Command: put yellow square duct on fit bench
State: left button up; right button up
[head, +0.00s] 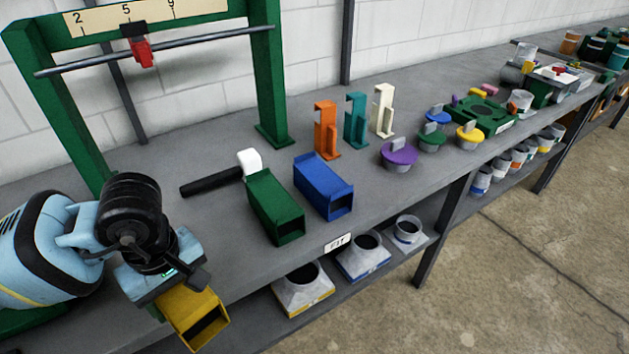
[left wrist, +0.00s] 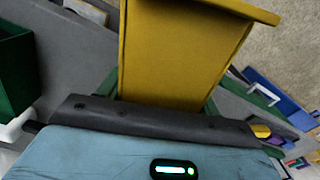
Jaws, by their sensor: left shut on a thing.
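The yellow square duct (head: 196,318) is an open-ended box with a flange, at the lower left of the head view. My left gripper (head: 180,285) is shut on its near end, and the duct hangs tilted out from the jaws. In the head view it overlaps the bench's front edge; I cannot tell whether it touches. In the left wrist view the yellow duct (left wrist: 182,55) fills the top middle, beyond the dark jaw (left wrist: 150,118). The fit bench (head: 345,205) is a long grey top with a "FIT" label (head: 338,243) on its front edge. My right gripper is not in view.
A green square duct (head: 275,208) and a blue one (head: 323,186) lie on the bench, with a black-handled mallet (head: 215,178) behind. A green frame (head: 268,80) stands at the back. Orange, teal and cream brackets and several coloured lids stand farther right. Funnel-shaped fittings (head: 303,288) sit on the lower shelf.

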pick_arm(q)
jog(key=n, duration=0.3)
jog(key=shift+s+d+f+n, duration=0.1)
jog(key=shift+d+n, duration=0.05)
jog(key=shift+n, duration=0.25)
jog(key=n, duration=0.5)
jog(key=shift+s+d+f, duration=0.1)
jog(key=shift+d, duration=0.05)
jog(key=n, duration=0.4)
jog(key=shift+s+d+b, duration=0.1)
jog(key=shift+b, duration=0.2)
jog(key=n, duration=0.3)
jog(key=shift+s+d+f+n, duration=0.1)
jog(key=shift+n, duration=0.3)
jog(key=n, duration=0.3)
jog(key=shift+s+n, duration=0.1)
jog(key=shift+n, duration=0.2)
jog(key=n, duration=0.5)
jog(key=shift+s+d+f+b, duration=0.1)
jog(key=shift+d+b, duration=0.05)
jog(key=shift+b, duration=0.15)
jog(key=n, duration=0.3)
jog(key=shift+s+n, duration=0.1)
jog(key=shift+n, duration=0.3)
jog(key=n, duration=0.4)
jog(key=shift+d, duration=0.1)
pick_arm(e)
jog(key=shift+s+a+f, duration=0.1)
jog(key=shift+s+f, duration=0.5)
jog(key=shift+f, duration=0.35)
